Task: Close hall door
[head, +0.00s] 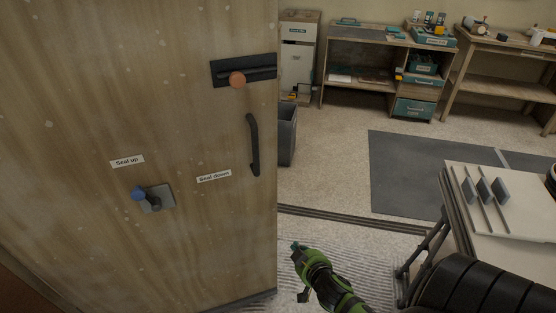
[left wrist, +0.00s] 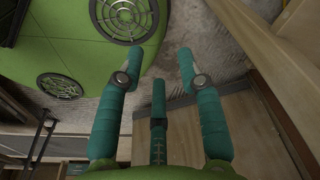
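The wooden hall door (head: 90,90) fills the left of the head view and stands open, with the room showing past its right edge.
A dark threshold strip (head: 370,221) crosses the floor. A grey bin (head: 287,135) stands beyond the door's edge. A cart (head: 506,205) stands at the right. A grey mat (head: 410,170), a workbench (head: 358,42) and a white cabinet (head: 298,65) lie farther back. Open floor lies between.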

